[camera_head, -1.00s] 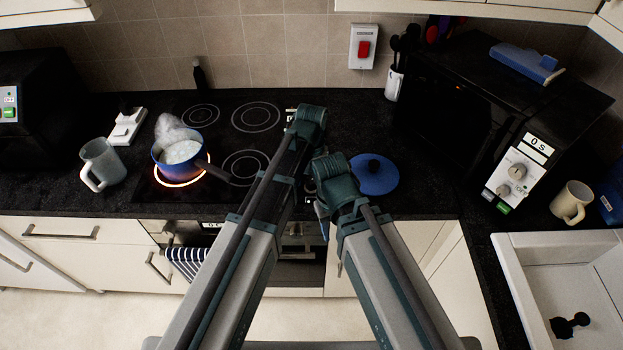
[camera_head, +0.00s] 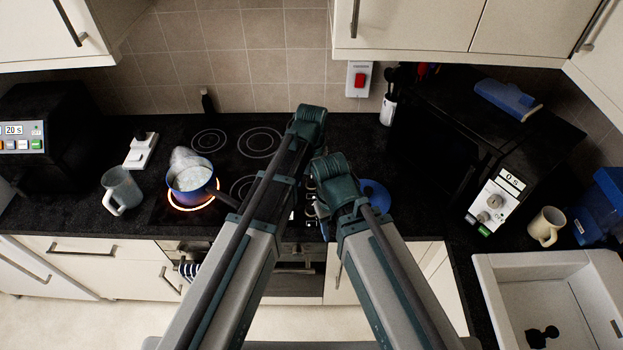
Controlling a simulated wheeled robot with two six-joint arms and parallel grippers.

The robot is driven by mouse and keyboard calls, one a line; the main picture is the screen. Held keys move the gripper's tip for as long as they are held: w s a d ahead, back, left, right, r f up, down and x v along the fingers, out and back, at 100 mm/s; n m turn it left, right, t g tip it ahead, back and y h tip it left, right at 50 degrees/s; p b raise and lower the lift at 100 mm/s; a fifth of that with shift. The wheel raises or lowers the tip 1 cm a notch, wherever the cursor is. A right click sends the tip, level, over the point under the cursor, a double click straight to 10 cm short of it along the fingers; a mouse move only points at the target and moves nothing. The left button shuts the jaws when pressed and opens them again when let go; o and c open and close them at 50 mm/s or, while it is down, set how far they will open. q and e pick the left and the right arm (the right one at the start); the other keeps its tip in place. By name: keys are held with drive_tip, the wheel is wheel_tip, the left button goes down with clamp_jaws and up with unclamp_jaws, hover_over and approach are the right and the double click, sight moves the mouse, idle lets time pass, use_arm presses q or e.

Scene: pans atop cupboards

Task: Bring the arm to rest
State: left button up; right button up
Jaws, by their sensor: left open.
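My two arms rise from the bottom centre of the head view, with their forearm joints side by side in front of the hob. My left gripper (camera_head: 309,187) shows only as a small piece between the arm links, mostly hidden by them. It is open, and nothing is seen in it. I cannot make out my right gripper behind its own arm.
A blue saucepan (camera_head: 191,179) steams on a glowing ring. A grey mug (camera_head: 121,190) stands left of it. A blue lid (camera_head: 375,194) lies partly behind my right arm. A dark microwave (camera_head: 463,150), a cream mug (camera_head: 546,226) and a sink (camera_head: 490,270) are right.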

use_arm(q)
drive_tip(key=shift+r, duration=0.3)
use_arm(e)
drive_tip(key=shift+r, duration=0.25)
use_arm(q)
drive_tip(key=s+a+f+m+b, duration=0.1)
drive_tip(key=s+a+f+b, duration=0.1)
drive_tip(key=s, duration=0.3)
drive_tip(key=s+a+f+m+b, duration=0.1)
drive_tip(key=s+a+f+b, duration=0.1)
drive_tip(key=s+f+b, duration=0.2)
drive_tip(key=s+a+f+y+b, duration=0.1)
drive_tip(key=s+a+f+b, duration=0.1)
drive_tip(key=s, duration=0.5)
drive_tip(key=shift+s+f+m+b, duration=0.4)
drive_tip(key=shift+b, duration=0.1)
use_arm(e)
wheel_tip(320, 180, down, 9)
